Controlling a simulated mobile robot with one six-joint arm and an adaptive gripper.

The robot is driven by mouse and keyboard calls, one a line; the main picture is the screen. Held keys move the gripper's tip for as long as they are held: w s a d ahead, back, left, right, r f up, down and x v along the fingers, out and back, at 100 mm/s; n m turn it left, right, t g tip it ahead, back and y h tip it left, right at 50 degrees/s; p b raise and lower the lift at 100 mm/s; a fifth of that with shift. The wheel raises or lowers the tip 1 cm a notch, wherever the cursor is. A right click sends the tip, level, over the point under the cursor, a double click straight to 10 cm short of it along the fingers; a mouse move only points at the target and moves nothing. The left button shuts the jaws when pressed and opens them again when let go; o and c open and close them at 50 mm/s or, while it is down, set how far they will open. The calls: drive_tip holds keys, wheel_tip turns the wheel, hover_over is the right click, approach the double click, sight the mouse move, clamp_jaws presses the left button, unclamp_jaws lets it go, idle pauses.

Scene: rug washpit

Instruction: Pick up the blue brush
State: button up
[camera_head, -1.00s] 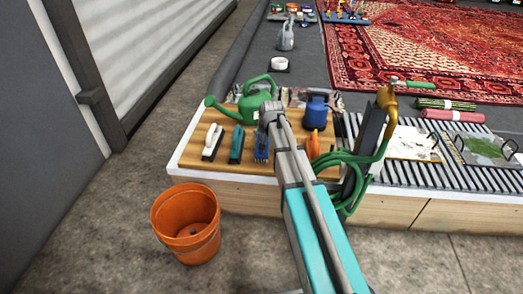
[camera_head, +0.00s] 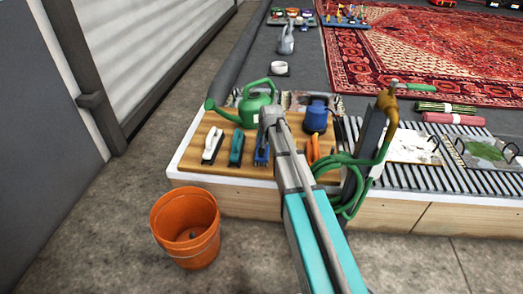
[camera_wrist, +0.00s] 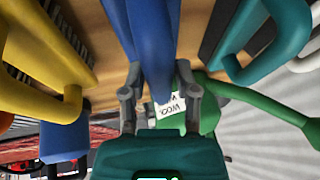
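The blue brush (camera_head: 261,153) lies on the wooden board (camera_head: 190,160), right of a teal brush (camera_head: 236,147) and a white brush (camera_head: 212,145). The end of my arm partly covers it in the head view. In the wrist view, the blue brush (camera_wrist: 152,30) reaches down from the top middle, its handle between the fingers of my gripper (camera_wrist: 160,82). The fingers stand apart on either side of the handle. Firm contact on both sides does not show.
A green watering can (camera_head: 255,103) and a blue container (camera_head: 316,116) stand behind the brushes. An orange bucket (camera_head: 185,230) stands on the floor in front.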

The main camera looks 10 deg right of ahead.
clamp_jaws()
drive_tip(key=shift+r, duration=0.2)
wheel_tip(320, 180, up, 3)
drive_tip(key=p, duration=0.3)
drive_tip(key=shift+f, duration=0.1)
drive_tip(key=s+d+r+p, duration=0.2)
drive_tip(key=s+r+p, duration=0.7)
drive_tip(key=s, duration=0.5)
drive_tip(key=shift+r+p, duration=0.4)
drive_tip(key=shift+p, duration=0.1)
drive_tip(key=shift+w+a, duration=0.1)
